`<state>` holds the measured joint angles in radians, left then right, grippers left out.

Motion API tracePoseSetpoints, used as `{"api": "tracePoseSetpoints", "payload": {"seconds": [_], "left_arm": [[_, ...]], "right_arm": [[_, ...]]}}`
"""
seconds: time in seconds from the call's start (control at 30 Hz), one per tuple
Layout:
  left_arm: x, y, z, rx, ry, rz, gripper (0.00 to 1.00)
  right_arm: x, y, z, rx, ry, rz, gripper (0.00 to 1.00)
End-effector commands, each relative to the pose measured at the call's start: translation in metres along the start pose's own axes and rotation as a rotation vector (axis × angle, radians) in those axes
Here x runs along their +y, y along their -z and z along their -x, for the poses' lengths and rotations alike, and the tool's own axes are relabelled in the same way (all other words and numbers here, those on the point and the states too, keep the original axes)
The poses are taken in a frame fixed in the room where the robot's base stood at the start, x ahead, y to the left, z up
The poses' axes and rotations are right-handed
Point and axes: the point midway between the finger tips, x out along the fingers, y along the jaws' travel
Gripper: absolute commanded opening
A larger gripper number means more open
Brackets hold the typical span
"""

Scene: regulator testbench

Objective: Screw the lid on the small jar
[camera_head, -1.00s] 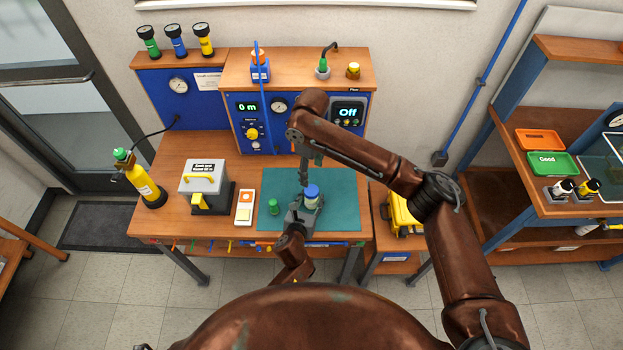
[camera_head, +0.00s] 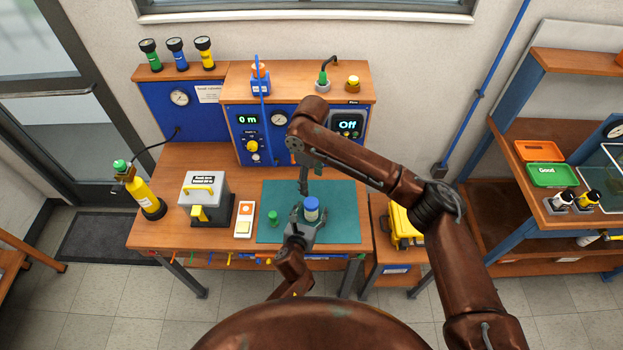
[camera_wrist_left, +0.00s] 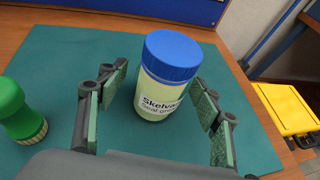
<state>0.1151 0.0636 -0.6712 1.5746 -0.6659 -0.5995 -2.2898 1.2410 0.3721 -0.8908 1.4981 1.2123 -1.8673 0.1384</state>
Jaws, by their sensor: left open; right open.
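The small jar (camera_wrist_left: 158,98) is pale yellow-green with a label and stands upright on the green mat (camera_head: 345,222). The blue lid (camera_wrist_left: 173,55) sits on top of it; I cannot tell how tight it is. The lid also shows in the head view (camera_head: 312,203). My left gripper (camera_head: 308,218) is open, with one finger on each side of the jar. In the left wrist view the finger pads (camera_wrist_left: 160,92) stand apart from it. My right gripper (camera_head: 304,188) is open and points down just behind and left of the jar, small in view.
A small green-capped item (camera_head: 273,217) stands on the mat left of the jar. A white-and-orange device (camera_head: 244,220) and a grey box with a yellow handle (camera_head: 203,190) are further left. The blue test panel (camera_head: 250,150) rises behind. The mat's right part is clear.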

Motion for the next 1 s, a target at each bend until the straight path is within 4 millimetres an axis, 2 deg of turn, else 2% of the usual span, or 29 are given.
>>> {"api": "tracePoseSetpoints", "payload": {"seconds": [0.13, 0.23, 0.5, 0.7, 0.83, 1.0], "left_arm": [[0.0, 0.0, 0.005, -0.001, 0.001, -0.001, 0.6], [0.001, 0.0, 0.018, -0.002, 0.0, -0.001, 0.6], [0.0, 0.001, 0.074, 0.0, 0.001, -0.001, 0.6], [0.0, 0.0, 0.106, -0.001, 0.0, -0.001, 0.6], [0.0, 0.001, 0.117, 0.001, 0.0, -0.001, 0.6], [0.0, 0.0, 0.12, 0.0, 0.0, 0.0, 0.6]], "right_arm": [[0.0, 0.0, 0.0, 0.0, 0.0, 0.0, 0.56], [0.0, 0.0, 0.0, 0.0, 0.0, 0.0, 0.56], [0.0, 0.0, 0.0, 0.0, 0.0, 0.0, 0.56], [0.0, 0.0, 0.0, 0.0, 0.0, 0.0, 0.56], [0.0, 0.0, 0.0, 0.0, 0.0, 0.0, 0.56], [0.0, 0.0, 0.0, 0.0, 0.0, 0.0, 0.56]]}}
